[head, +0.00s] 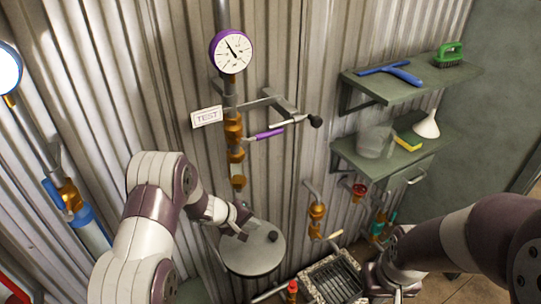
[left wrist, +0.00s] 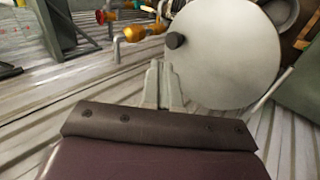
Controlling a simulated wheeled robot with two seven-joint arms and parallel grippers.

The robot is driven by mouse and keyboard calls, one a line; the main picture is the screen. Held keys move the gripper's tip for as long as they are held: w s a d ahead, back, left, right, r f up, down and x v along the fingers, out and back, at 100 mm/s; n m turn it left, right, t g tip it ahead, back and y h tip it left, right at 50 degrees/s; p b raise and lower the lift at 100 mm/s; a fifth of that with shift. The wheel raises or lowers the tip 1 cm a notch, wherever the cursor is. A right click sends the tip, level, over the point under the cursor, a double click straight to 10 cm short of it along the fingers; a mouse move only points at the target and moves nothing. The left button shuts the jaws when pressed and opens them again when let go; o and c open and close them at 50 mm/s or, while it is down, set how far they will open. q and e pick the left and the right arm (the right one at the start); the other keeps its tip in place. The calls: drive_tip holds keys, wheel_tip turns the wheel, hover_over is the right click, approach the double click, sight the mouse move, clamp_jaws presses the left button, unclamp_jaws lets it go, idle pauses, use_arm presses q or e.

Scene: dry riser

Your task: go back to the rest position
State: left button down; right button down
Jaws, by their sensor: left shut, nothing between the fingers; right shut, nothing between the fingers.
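My left gripper (head: 243,234) is shut and empty, in front of the corrugated wall. It overlaps the upper left part of a round grey lid with a dark knob (head: 262,256) in the head view. In the left wrist view the closed fingers (left wrist: 159,66) point towards the wall, just left of the same round lid (left wrist: 240,60); I cannot tell whether they touch it. My right gripper (head: 388,282) is low at the right, partly hidden by its own arm, shut with nothing visible in it.
A pressure gauge (head: 231,51) tops a brass-fitted pipe with a TEST sign (head: 207,117) beside it. Green shelves (head: 412,88) at the right hold a brush, a squeegee, a funnel and a sponge. A grated drain (head: 334,283) lies below. Brass valves (head: 316,212) stick out of the wall.

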use_arm(q)
drive_tip(key=s+a+m+g+y, duration=0.1)
drive_tip(key=s+a+m+y, duration=0.55)
drive_tip(key=a, duration=0.35)
drive_tip(key=s+d+r+g, duration=0.1)
drive_tip(key=s+r, duration=0.6)
drive_tip(key=s, duration=0.3)
drive_tip(key=s+d+r+g, duration=0.1)
drive_tip(key=s+r, duration=0.6)
drive_tip(key=s, duration=0.3)
drive_tip(key=shift+s+g, duration=0.25)
drive_tip(key=shift+g, duration=0.15)
drive_tip(key=shift+s, duration=0.1)
